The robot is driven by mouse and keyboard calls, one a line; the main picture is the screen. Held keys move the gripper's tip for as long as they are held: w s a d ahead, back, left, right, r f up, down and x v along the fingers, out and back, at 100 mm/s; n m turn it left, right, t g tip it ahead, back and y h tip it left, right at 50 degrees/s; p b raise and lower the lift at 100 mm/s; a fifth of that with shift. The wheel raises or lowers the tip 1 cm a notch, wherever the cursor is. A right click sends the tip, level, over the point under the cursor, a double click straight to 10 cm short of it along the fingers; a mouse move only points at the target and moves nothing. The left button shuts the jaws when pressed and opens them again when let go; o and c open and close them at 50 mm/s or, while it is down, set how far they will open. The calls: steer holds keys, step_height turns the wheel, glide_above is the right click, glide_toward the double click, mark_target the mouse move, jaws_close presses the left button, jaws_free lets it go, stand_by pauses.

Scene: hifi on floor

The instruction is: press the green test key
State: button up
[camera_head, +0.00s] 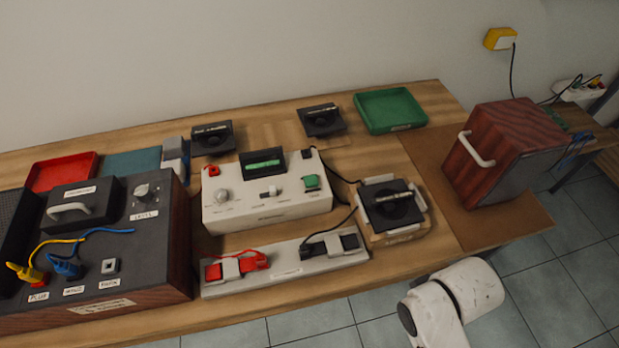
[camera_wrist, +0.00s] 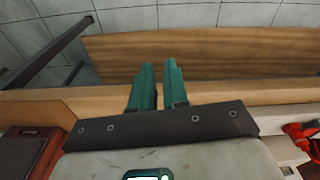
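The tester also has a lit green display (camera_head: 263,163), a round knob (camera_head: 222,197) and a small switch. In the wrist view my gripper (camera_wrist: 159,70) shows two teal fingers with a narrow gap between them and nothing in it. They point over the table's wooden edge, and the green key is not seen there. In the head view only a white part of my arm (camera_head: 452,305) shows at lower right, clear of the key.
A grey strip (camera_head: 285,264) with red and black clips lies in front of the tester. A black module (camera_head: 391,203) and its cable sit to the right. A dark control box (camera_head: 130,255) stands left, a red-brown case (camera_head: 505,150) right. A green tray (camera_head: 390,108) is behind.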

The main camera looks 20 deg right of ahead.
jaws_close()
stand_by(0.9)
